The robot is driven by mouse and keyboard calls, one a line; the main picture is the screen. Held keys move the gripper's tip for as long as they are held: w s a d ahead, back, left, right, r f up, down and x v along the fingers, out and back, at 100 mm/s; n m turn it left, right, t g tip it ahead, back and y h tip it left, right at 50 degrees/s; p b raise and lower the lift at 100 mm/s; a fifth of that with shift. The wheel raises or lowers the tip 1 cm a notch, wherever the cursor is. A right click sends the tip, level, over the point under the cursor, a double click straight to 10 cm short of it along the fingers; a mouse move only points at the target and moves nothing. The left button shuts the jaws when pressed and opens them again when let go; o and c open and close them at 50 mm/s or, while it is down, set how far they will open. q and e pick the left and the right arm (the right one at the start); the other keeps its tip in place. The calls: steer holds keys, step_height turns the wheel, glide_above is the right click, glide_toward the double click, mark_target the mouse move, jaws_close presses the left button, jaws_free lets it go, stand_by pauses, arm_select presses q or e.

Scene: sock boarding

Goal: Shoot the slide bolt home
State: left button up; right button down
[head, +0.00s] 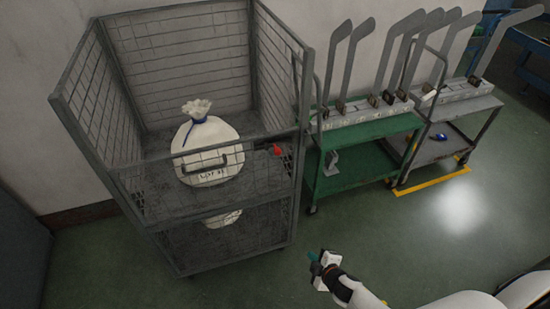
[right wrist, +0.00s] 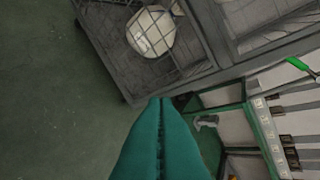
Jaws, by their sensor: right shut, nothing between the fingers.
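A grey wire cage trolley (head: 165,262) stands on the left in the head view. A small red knob (head: 276,150) shows at the right end of its front side, near the corner post; I take it for the slide bolt's knob. How far the bolt sits in its keeper is too small to tell. My right gripper (head: 320,260) is in front of and below the cage's right corner, apart from it. Its teal fingers (right wrist: 160,108) are shut and empty in the right wrist view, pointing toward the cage (right wrist: 130,70). My left gripper is out of view.
A tied white sack (head: 208,145) sits in the cage behind a dark handle (head: 205,160). A green cart (head: 355,168) and a grey cart (head: 440,145) carrying upright grey boards (head: 340,60) stand to the right. The green floor (head: 420,240) in front is clear.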

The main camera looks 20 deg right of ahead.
steer(key=w+a+r+n+t+y, duration=0.1)
steer(key=w+a+r+n, duration=0.1)
steer(key=r, duration=0.7)
steer(key=w+a+r+n+t+y, duration=0.2)
steer(key=w+r+n, duration=0.3)
steer(key=r, duration=0.4)
steer(key=w+a+r+n+t+y, duration=0.2)
steer(key=w+r+n, duration=0.1)
steer(key=r, duration=0.6)
steer(key=shift+w+a+r+n, duration=0.15)
steer(key=shift+w+n, duration=0.2)
steer(key=shift+n, duration=0.45)
steer(key=r+x, duration=0.1)
steer(key=x, duration=0.9)
steer(key=d, duration=0.3)
steer(key=shift+d, duration=0.4)
